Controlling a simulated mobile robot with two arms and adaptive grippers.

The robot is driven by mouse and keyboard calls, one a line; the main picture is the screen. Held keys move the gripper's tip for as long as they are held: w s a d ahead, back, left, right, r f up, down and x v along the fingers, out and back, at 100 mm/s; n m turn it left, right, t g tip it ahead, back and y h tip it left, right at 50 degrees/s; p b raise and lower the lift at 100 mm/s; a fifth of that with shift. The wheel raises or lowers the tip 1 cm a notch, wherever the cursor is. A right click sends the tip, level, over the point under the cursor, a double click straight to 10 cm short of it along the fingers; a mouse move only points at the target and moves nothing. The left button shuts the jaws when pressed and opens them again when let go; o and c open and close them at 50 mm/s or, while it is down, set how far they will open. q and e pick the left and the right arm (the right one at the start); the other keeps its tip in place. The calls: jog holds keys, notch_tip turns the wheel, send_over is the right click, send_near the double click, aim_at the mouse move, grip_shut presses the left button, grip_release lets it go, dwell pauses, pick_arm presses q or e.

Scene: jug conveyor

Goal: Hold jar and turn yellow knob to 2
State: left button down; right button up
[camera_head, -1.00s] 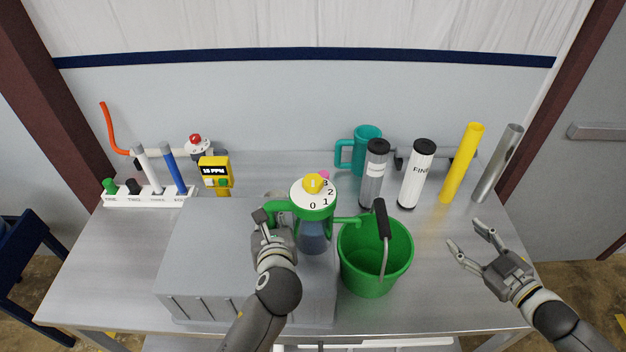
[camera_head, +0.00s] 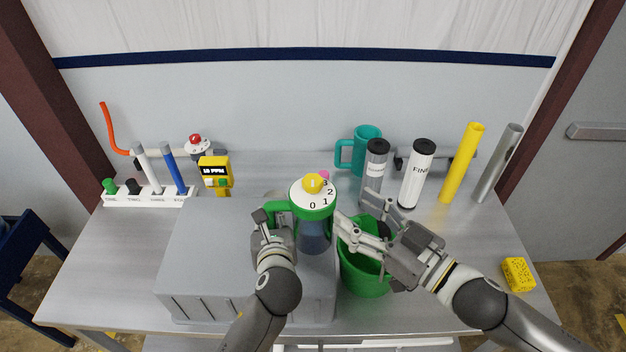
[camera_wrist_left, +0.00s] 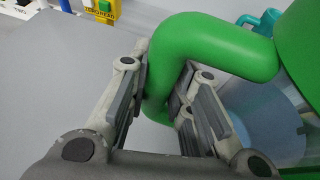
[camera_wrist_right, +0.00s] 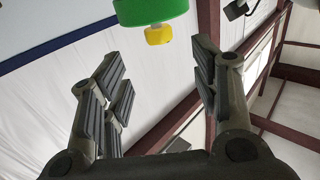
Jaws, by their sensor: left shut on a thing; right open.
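The jar (camera_head: 313,236) has a clear body with bluish contents and a green lid and handle. It stands upright on a grey box. Its white dial (camera_head: 325,200) shows 0, 1, 2 and 3, with the yellow knob (camera_head: 313,183) on top; which number the knob points to is unclear. My left gripper (camera_head: 268,222) is shut on the green handle (camera_wrist_left: 215,45), left of the jar. My right gripper (camera_head: 352,208) is open and empty, just right of the jar's lid. The right wrist view shows the knob (camera_wrist_right: 158,34) and green lid (camera_wrist_right: 150,10) beyond its fingers.
A green bucket (camera_head: 362,281) stands under my right gripper, partly hidden. Behind are a teal mug (camera_head: 367,142), two labelled cylinders (camera_head: 418,172) and yellow and grey tubes. The grey box (camera_head: 200,255) fills the front left. A yellow sponge (camera_head: 518,274) lies at the right edge.

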aim_at(319, 187)
jog(key=x, duration=1.1)
jog(key=shift+w+a+f, duration=0.1)
jog(key=shift+w+a, duration=0.1)
jog(key=c, duration=1.1)
jog(key=shift+o, duration=0.2)
